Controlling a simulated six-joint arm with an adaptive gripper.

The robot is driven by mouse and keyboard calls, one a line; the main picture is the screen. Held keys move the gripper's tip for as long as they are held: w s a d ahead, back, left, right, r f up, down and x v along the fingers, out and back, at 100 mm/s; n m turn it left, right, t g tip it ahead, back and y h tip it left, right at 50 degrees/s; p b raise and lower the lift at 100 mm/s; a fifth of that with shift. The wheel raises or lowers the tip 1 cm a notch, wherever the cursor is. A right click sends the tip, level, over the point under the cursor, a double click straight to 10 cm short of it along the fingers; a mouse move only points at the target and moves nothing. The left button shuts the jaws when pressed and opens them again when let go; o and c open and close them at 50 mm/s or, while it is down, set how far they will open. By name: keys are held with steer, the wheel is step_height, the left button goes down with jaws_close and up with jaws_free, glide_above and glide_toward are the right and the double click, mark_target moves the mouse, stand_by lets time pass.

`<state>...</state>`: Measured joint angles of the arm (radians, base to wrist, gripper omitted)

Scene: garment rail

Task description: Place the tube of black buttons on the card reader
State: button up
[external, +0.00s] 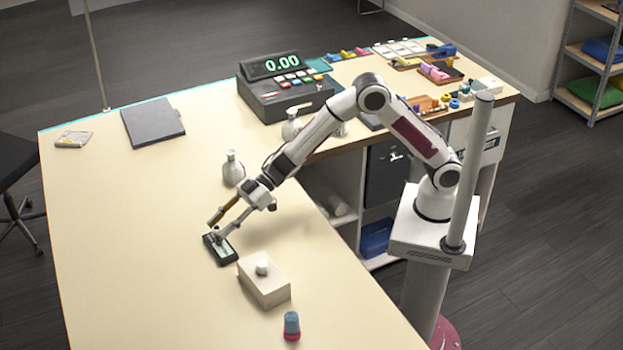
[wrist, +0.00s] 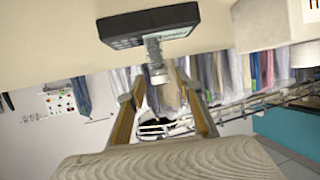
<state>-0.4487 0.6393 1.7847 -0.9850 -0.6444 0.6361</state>
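The card reader (external: 227,251) is a small dark device lying on the cream counter, below my fingertips. In the wrist view the card reader (wrist: 170,19) is at the top, with its dark keypad side showing. A small greyish clear tube (wrist: 153,50) overlaps the reader's edge there and appears to rest on it; I cannot make out buttons inside. My gripper (external: 216,229) is low over the reader. In the wrist view its two brown fingers stand apart on either side of the tube's near end (wrist: 160,82), with gaps visible. In the external view the tube is hard to separate from the fingers.
A pale box with a round knob (external: 264,284) stands right of the reader. A blue and red cup-like object (external: 291,325) is nearer the front. A white bottle (external: 233,168) stands behind my gripper. A cash register (external: 283,95) is farther back.

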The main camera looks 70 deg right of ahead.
steer(key=v, duration=1)
steer(key=shift+d, duration=0.15)
stand_by(0.7)
steer(key=s+d+r+m+t+h, duration=0.1)
steer(key=d+r+m+t+h, duration=0.3)
steer(key=d, duration=0.9)
steer(key=s+d+r+m+h, duration=0.1)
steer(key=d+r+m+h, duration=0.35)
steer(key=d, duration=0.75)
steer(key=s+d+r+m+g+h, duration=0.15)
steer(key=s+d+h, duration=0.25)
steer(key=s+d, duration=0.7)
steer(key=s+f+g, duration=0.2)
steer(key=s, duration=0.7)
steer(key=s+f+m+g+y, duration=0.1)
steer(key=s+f+g, duration=0.1)
steer(key=s, duration=0.8)
steer(key=shift+a+f+m, duration=0.2)
steer(key=shift+a+m, duration=0.1)
steer(key=shift+a, duration=0.1)
